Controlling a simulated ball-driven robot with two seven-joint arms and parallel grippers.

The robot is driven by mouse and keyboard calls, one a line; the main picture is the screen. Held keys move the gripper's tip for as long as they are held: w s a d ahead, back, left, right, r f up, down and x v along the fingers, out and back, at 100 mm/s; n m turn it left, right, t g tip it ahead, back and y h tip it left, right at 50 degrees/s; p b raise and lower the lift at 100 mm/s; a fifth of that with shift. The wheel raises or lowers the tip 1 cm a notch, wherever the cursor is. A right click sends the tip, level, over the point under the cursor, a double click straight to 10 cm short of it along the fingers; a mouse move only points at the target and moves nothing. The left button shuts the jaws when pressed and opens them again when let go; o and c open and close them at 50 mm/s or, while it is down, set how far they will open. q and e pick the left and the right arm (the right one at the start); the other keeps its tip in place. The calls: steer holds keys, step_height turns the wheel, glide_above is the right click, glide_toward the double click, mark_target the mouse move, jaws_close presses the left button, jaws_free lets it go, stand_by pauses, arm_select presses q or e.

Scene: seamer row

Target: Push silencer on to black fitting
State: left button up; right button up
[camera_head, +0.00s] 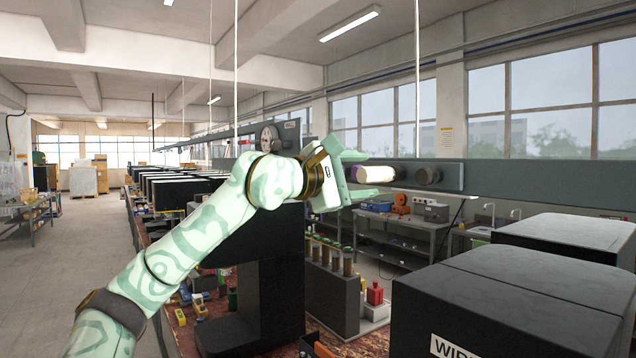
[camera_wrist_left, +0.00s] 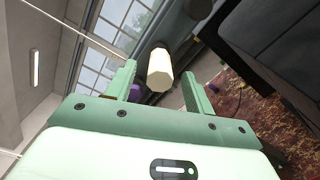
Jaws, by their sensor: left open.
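The white, cylindrical silencer (camera_head: 374,173) shows in the head view beside the grey rail, between the fingers of my left gripper (camera_head: 379,173). A dark collar touches its right end. In the left wrist view the silencer (camera_wrist_left: 159,72) lies between the fingertips of my open left gripper (camera_wrist_left: 159,74), with a visible gap on each side. A dark part shows at its far end; I cannot tell how far the silencer sits on it. A round black fitting (camera_head: 428,176) is on the rail to the right. My right gripper is not in view.
The grey rail (camera_head: 500,184) runs along behind the gripper. Large black boxes (camera_head: 490,310) fill the lower right. A bench with small tools and a red bottle (camera_head: 375,294) lies below. A purple thing (camera_wrist_left: 135,92) shows near the left finger in the wrist view.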

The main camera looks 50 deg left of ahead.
arm_select(q)
steer(key=s+a+b, duration=0.1)
steer(key=s+b, duration=0.4)
steer(key=s, duration=0.8)
